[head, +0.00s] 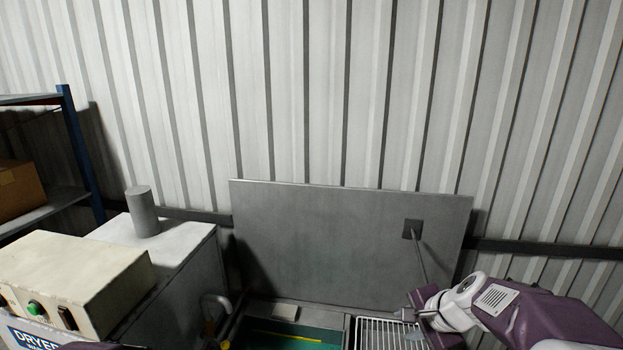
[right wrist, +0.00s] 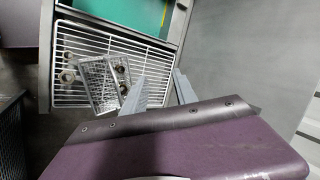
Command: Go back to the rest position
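My right gripper (head: 408,313) is at the lower right of the head view, over the edge of a white wire rack (head: 377,335). In the right wrist view its two grey fingers (right wrist: 160,82) are apart with nothing visible between them. A small wire mesh basket (right wrist: 99,82) with a few round metal parts lies tilted on the white wire rack (right wrist: 72,95), just left of the fingers. Part of the basket is hidden behind the left finger. My left gripper is not in view.
A cream dryer box (head: 75,275) and a grey cabinet (head: 185,250) with a grey cylinder (head: 143,212) stand at the left. A grey upright panel (head: 330,240) is behind the green surface (head: 285,335). A shelf (head: 45,205) holds a cardboard box (head: 18,190).

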